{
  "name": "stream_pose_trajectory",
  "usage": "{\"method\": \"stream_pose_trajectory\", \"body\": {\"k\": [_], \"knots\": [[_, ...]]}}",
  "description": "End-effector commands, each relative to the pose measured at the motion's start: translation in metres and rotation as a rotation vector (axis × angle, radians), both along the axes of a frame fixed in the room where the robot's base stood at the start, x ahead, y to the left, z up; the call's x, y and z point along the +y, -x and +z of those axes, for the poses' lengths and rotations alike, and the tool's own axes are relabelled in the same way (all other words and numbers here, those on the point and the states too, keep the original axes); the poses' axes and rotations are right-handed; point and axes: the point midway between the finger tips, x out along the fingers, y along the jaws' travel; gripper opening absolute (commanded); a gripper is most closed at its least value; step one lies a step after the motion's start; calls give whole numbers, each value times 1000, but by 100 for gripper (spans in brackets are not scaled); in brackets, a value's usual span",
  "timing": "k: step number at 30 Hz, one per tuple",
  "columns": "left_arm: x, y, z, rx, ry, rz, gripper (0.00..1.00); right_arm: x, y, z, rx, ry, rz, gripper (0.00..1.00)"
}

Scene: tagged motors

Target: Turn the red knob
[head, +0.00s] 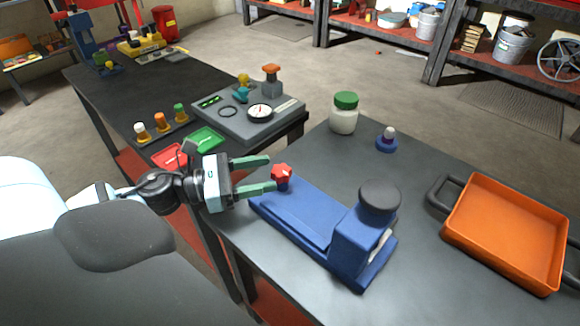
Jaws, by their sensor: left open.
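The red knob (281,173) is star-shaped and sits on a short blue post at the far left end of a blue device (310,222). The device lies on a dark table and has a raised block with a dark round top (380,198) at its right end. My left gripper (272,173) is open, with its green fingers pointing right toward the knob. The fingertips are close to the knob's left side, one farther back and one nearer the front. I cannot tell whether they touch it. My right gripper is not in view.
A jar with a green lid (343,114) and a small blue item with a pale top (387,139) stand behind the device. An orange tray (505,232) lies to the right. A grey gauge panel (247,118) stands on the left table.

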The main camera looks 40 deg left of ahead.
Motion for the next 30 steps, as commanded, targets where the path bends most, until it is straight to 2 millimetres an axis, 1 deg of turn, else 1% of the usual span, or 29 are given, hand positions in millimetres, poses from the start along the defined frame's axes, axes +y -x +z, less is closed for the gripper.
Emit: {"method": "stream_pose_trajectory", "body": {"k": [3,9,15,21,29,30], "knots": [[-9,-12,2,-3,-2,-1,57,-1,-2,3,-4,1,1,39],[-23,-31,2,-4,-3,0,57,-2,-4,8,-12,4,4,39],[-34,-44,1,-1,0,1,57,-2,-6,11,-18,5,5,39],[-38,-49,1,-1,-1,1,57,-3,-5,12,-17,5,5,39],[-39,-50,0,0,-1,1,57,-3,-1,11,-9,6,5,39],[-39,-50,0,0,-1,1,56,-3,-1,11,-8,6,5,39]]}}
